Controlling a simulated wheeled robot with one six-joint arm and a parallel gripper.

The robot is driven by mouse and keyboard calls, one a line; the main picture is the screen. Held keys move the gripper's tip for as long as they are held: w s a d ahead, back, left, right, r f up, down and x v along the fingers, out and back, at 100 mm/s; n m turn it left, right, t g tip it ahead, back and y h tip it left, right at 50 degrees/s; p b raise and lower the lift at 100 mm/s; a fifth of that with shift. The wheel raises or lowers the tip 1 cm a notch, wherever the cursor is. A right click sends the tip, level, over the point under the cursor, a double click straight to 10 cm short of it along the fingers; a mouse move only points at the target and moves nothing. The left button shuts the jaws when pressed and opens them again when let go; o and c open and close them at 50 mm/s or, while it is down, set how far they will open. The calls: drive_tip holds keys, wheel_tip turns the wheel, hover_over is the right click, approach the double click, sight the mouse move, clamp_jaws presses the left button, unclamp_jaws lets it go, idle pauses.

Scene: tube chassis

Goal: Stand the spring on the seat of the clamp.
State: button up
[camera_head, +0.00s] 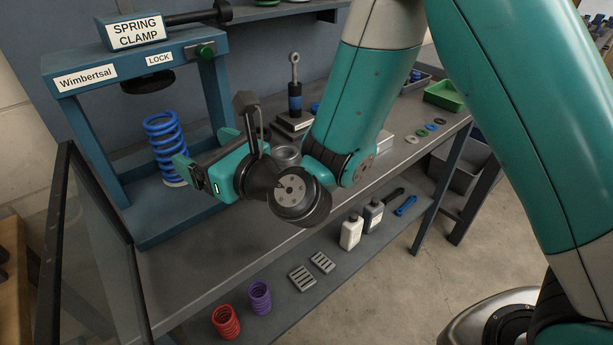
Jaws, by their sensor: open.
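A blue coil spring (163,133) stands roughly upright inside the blue spring clamp (58,112), below its dark round press plate (147,80). The spring's lower end is over the clamp's base, with a pale edge at the bottom. The seat under it is mostly hidden, and I cannot tell how well the spring is centred. My gripper (187,168) is open, to the right of the spring's lower half. One finger overlaps the spring's lower right in the picture; I cannot tell whether it touches.
A green lock knob (205,51) sits on the clamp's top beam. A glass panel (90,250) stands at the front left.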

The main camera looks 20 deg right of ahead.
drive_tip(key=s+r+n+g+y, duration=0.1)
drive_tip(key=s+r+n+g, duration=0.4)
drive_tip(key=n, duration=0.8)
drive_tip(key=s+d+f+n+g+h, duration=0.1)
drive_tip(key=s+d+n+g+h, duration=0.7)
drive_tip(key=s+d+n, duration=0.8)
drive_tip(key=d+n+g, duration=0.1)
drive_tip(key=n, duration=0.5)
drive_tip(key=shift+s+d, duration=0.15)
drive_tip(key=shift+s, duration=0.05)
